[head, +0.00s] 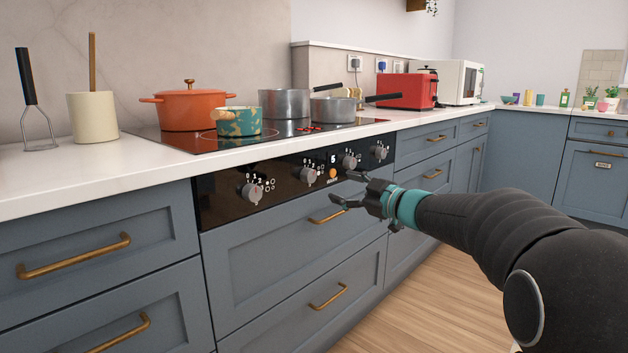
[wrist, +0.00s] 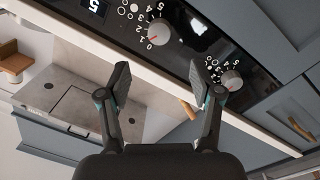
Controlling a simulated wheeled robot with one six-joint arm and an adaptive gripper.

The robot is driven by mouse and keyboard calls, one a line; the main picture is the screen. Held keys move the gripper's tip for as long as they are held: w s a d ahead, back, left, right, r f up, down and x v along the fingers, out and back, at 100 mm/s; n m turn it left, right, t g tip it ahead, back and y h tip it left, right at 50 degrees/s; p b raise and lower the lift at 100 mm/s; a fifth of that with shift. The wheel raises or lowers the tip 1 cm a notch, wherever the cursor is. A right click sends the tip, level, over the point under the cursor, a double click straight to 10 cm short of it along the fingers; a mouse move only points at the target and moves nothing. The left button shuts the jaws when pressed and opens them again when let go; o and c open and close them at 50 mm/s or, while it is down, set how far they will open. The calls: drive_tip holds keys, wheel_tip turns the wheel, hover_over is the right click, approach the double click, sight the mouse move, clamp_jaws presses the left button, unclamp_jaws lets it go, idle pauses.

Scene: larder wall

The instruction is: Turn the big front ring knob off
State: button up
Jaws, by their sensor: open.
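A black control panel (head: 222,207) under the hob carries several grey knobs. In the head view, from left to right, they are the first knob (head: 252,193), the second (head: 308,174), the third (head: 350,161) and the fourth (head: 380,152). Their ring symbols are too small to read surely. My gripper (head: 343,190) is open and empty, right of the second knob and below the third. The wrist view shows two numbered knobs with red marks: one (wrist: 159,32) beyond the gap between the fingers (wrist: 160,82), and another (wrist: 231,80) beside the right fingertip. No contact shows.
A small display (head: 333,158) reads 5, above an orange round mark (head: 333,174). Brass drawer handles (head: 328,216) stick out below the panel. An orange pot (head: 190,108), a teal patterned pot (head: 238,121) and grey pans (head: 284,103) stand on the hob.

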sight(312, 177)
drive_tip(key=x, duration=1.1)
drive_tip(key=shift+w, duration=0.1)
drive_tip(key=c, duration=1.1)
